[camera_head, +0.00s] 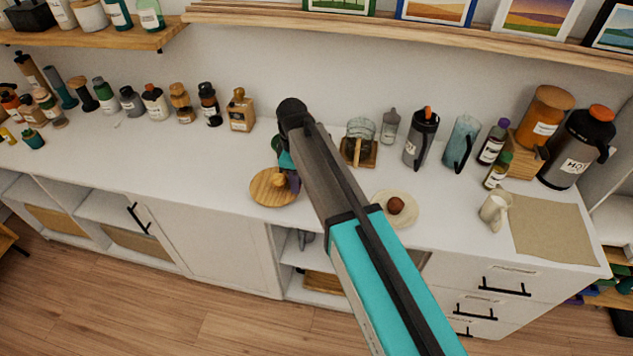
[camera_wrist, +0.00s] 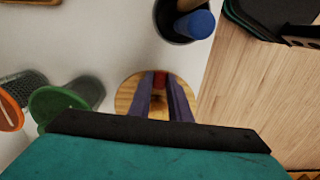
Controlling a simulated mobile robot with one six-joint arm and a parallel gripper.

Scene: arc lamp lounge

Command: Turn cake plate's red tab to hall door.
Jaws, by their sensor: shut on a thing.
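The cake plate (camera_head: 262,197) is a round wooden disc with a small brown knob (camera_head: 279,181) on it, on the white counter. In the wrist view the plate (camera_wrist: 125,97) shows partly behind my gripper (camera_wrist: 160,83). Its red tab (camera_wrist: 160,80) shows between my purple fingertips, on the far side of the knob as seen there. The tab is hidden in the head view. My gripper (camera_head: 292,181) reaches down at the plate's right side and is shut on part of the plate. No hall door is visible.
A jar in a wooden holder (camera_head: 359,151) and a pale plate with a brown ball (camera_head: 408,218) stand to the right. Several bottles line the counter's back left. The counter's front edge lies just before the cake plate. Counter left of it is clear.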

